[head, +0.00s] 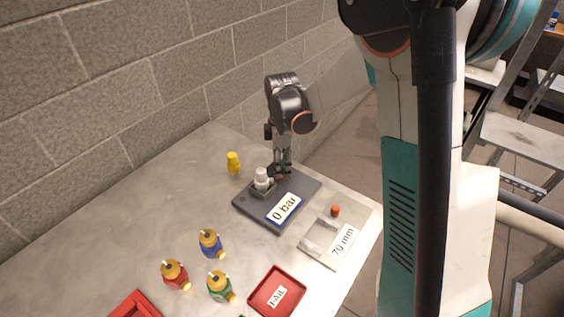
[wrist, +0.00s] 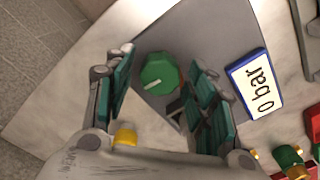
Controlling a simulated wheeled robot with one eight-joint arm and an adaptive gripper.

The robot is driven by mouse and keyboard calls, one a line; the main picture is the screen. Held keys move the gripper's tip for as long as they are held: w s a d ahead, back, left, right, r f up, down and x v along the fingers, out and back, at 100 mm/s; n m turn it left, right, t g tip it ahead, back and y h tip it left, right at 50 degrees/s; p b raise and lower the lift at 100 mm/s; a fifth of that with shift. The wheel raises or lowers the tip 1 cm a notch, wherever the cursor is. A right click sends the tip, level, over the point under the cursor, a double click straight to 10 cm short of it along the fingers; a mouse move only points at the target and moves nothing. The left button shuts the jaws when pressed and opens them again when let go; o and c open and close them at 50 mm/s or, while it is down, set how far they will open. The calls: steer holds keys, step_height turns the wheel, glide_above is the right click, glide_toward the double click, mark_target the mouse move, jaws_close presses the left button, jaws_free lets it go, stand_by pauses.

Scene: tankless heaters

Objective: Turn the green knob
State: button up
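The green knob (wrist: 160,73) shows in the wrist view on the dark grey plate (wrist: 200,35). It is faceted, with a short white line on it pointing left and slightly down. My gripper (wrist: 164,64) is open, with one teal-padded finger on each side of the knob. Gaps show between the knob and both fingers; I cannot tell how far the tips are from the plate. In the head view my gripper (head: 282,172) points down at the back of the plate (head: 248,207), and its fingers hide the knob there. A "0 bar" label (head: 284,208) lies on the plate.
A white-topped fitting (head: 262,179) stands on the plate close left of my gripper. A yellow bottle (head: 233,163) stands behind it. A "70 mm" tray (head: 318,237), a red FAIL tray (head: 263,312) and several capped bottles (head: 211,245) are nearer. The left tabletop is clear.

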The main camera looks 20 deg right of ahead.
steer(key=c, duration=0.7)
steer(key=shift+m, duration=0.3)
steer(key=m, duration=1.1)
steer(key=shift+m, duration=0.4)
steer(key=o, duration=1)
steer(key=shift+o, duration=0.2)
